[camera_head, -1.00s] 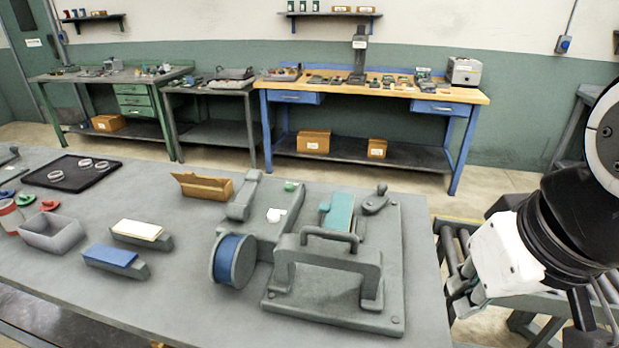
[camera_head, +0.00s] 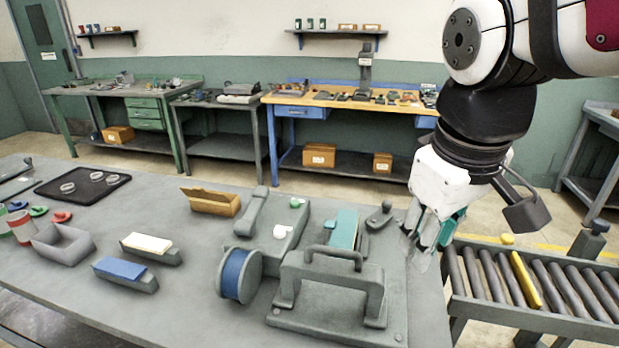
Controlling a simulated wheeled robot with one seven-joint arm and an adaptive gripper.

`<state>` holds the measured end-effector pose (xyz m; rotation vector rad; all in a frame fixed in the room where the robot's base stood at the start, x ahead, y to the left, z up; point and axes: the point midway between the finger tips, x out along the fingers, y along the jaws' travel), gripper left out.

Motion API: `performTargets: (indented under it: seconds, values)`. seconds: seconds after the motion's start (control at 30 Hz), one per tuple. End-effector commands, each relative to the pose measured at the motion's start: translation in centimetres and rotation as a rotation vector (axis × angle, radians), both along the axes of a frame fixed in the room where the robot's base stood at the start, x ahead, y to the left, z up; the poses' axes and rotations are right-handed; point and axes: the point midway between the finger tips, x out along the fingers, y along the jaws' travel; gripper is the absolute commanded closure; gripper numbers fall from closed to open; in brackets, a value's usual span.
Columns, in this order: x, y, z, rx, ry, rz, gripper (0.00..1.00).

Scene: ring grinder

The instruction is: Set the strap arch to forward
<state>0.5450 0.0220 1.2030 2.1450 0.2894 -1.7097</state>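The grinder stands on a grey base plate (camera_head: 335,328) at the front right of the table. A wide, thick grey arch (camera_head: 330,277) stands upright across its front. A thinner dark grey arch (camera_head: 333,255) shows just behind its top, beside a teal block (camera_head: 344,228). I cannot tell for sure which of the two is the strap arch. A blue-faced wheel (camera_head: 234,275) is left of the thick arch. My gripper (camera_head: 425,245) hangs fingers down, right of the grinder near the table's right edge, apart from both arches. Its fingers overlap, so their opening is unclear.
A small grey knob lever (camera_head: 380,216) stands on the plate's back right, near my gripper. Left are a blue-topped block (camera_head: 121,269), a white-topped block (camera_head: 148,245), a grey bin (camera_head: 62,243) and an orange box (camera_head: 210,201). A roller conveyor (camera_head: 530,285) lies right.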

Motion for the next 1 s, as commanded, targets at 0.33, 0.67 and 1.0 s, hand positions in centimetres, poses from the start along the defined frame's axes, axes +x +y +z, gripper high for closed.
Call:
performTargets:
  seconds: [0.33,0.67,1.0]
  values:
    - [9.3,5.5,1.5,-0.073,0.176,0.494,0.67]
    - [14.6,9.5,0.2,-0.037,0.253,0.813,0.67]
    - [15.1,9.8,-2.4,-0.03,0.264,0.849,0.67]
